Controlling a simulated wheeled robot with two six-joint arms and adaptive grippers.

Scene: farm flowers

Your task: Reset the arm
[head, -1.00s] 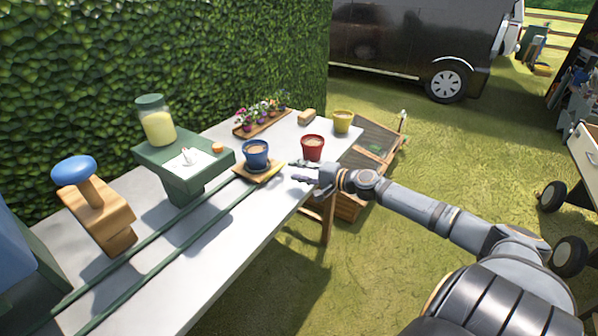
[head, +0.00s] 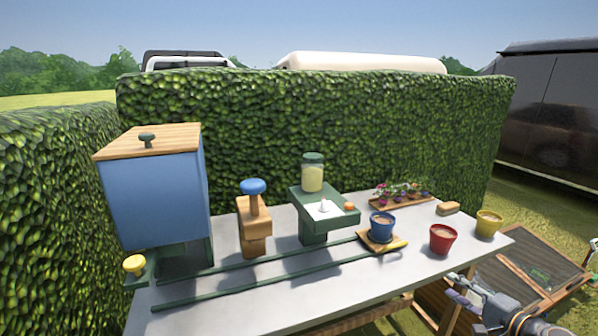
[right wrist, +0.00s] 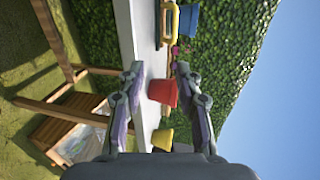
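My right gripper (head: 466,285) is at the front right edge of the table, in front of the red pot. In the right wrist view its two fingers (right wrist: 168,90) are spread apart with nothing between them touching. The red pot (head: 442,239) stands on the table beyond the fingers and also shows in the right wrist view (right wrist: 163,92). A blue pot (head: 382,225) sits on a wooden carrier (head: 372,246) on green rails. A yellow pot (head: 488,224) stands at the right end. My left gripper is not in view.
The grey table (head: 250,300) holds a blue bin with a wooden lid (head: 155,200), a wooden stamp with a blue knob (head: 254,225), a green stand with a jar (head: 312,175), a flower tray (head: 403,203) and a brush (head: 448,208). A hedge (head: 300,115) stands behind.

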